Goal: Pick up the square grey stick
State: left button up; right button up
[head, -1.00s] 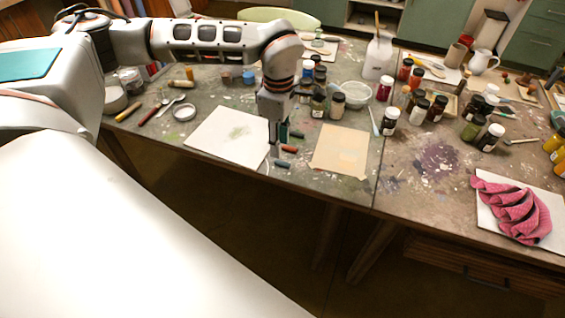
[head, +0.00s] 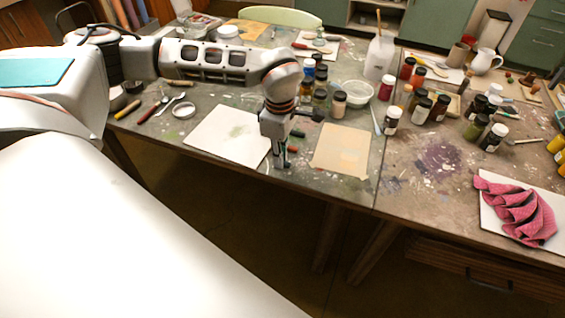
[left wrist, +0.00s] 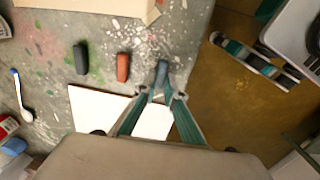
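A square blue-grey stick (left wrist: 161,73) lies on the paint-stained table near its front edge, in the left wrist view. My left gripper (left wrist: 162,95) points down at it with teal-lined fingers apart; the stick's near end is between or just beyond the tips. I cannot tell whether they touch it. In the head view my left gripper (head: 282,163) hides this stick. A red stick (left wrist: 123,67) and a dark grey-green stick (left wrist: 81,58) lie alongside, apart from the fingers. What seems to be my right gripper (left wrist: 250,53) shows beyond the table edge, its opening unclear.
A white sheet (head: 228,135) lies left of the gripper and a tan taped sheet (head: 340,150) right of it. Several jars, including a pale one (head: 338,105), stand behind. A pink cloth (head: 515,210) lies far right. The table's front edge is close to the gripper.

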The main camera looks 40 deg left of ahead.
pick_arm(q)
jog(key=shift+r, duration=0.5)
notch_tip(320, 180, up, 19)
jog(key=p, duration=0.3)
pick_arm(e)
jog(key=shift+s+a+r, duration=0.15)
jog(key=shift+a+r, duration=0.05)
jog(key=shift+r, duration=0.3)
jog(key=shift+s+a+r, duration=0.1)
jog(key=shift+a+r, duration=0.05)
jog(key=shift+r, duration=0.3)
